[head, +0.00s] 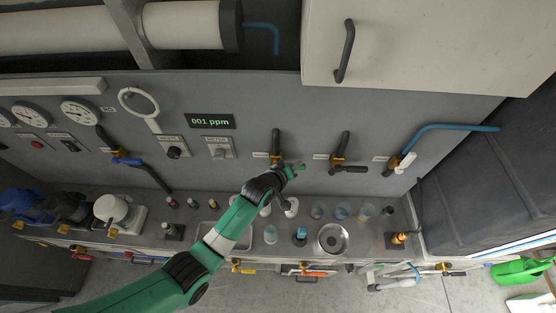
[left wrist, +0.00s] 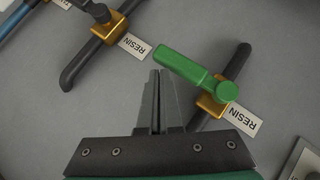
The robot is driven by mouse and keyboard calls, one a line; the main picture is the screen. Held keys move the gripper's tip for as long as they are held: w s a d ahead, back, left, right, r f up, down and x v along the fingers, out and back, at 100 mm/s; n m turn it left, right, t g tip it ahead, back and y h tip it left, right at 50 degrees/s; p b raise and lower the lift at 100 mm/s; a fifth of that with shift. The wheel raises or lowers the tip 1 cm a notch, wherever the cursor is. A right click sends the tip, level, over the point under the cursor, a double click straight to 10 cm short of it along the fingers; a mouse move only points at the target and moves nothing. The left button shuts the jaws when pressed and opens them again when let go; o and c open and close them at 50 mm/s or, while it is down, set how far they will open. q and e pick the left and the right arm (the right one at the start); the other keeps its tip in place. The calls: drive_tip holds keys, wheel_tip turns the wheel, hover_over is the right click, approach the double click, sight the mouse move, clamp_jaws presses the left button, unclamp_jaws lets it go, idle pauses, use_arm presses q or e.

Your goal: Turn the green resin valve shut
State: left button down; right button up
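The green resin valve handle (left wrist: 185,68) shows large in the left wrist view. It slants from its pivot on a brass body (left wrist: 212,102) up and left. A RESIN label (left wrist: 243,119) is beside the body. In the head view the handle (head: 298,168) is small and partly covered by my left gripper (head: 284,176), which is at the panel just below the valve. In the left wrist view my left gripper (left wrist: 158,74) has its fingers together with nothing visible between them. The fingertips are close to the handle's free end; I cannot tell whether they touch. My right gripper is not in view.
A second resin valve with a dark handle (head: 350,168) is to the right, and a white-handled valve (head: 405,163) is farther right. A shelf below the panel holds several cups, bottles and a round metal bowl (head: 332,238). A display (head: 210,121) reads 001 ppm.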

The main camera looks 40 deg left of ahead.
use_arm(q)
drive_tip(key=shift+d+f, duration=0.15)
drive_tip(key=shift+f, duration=0.1)
idle(0.5)
drive_tip(key=s+d+r+p, duration=0.3)
drive_tip(key=s+r+p, duration=0.3)
drive_tip(key=r, duration=0.5)
drive_tip(key=shift+s+r+p, duration=0.15)
drive_tip(key=shift+s+p, duration=0.15)
drive_tip(key=shift+p, duration=0.2)
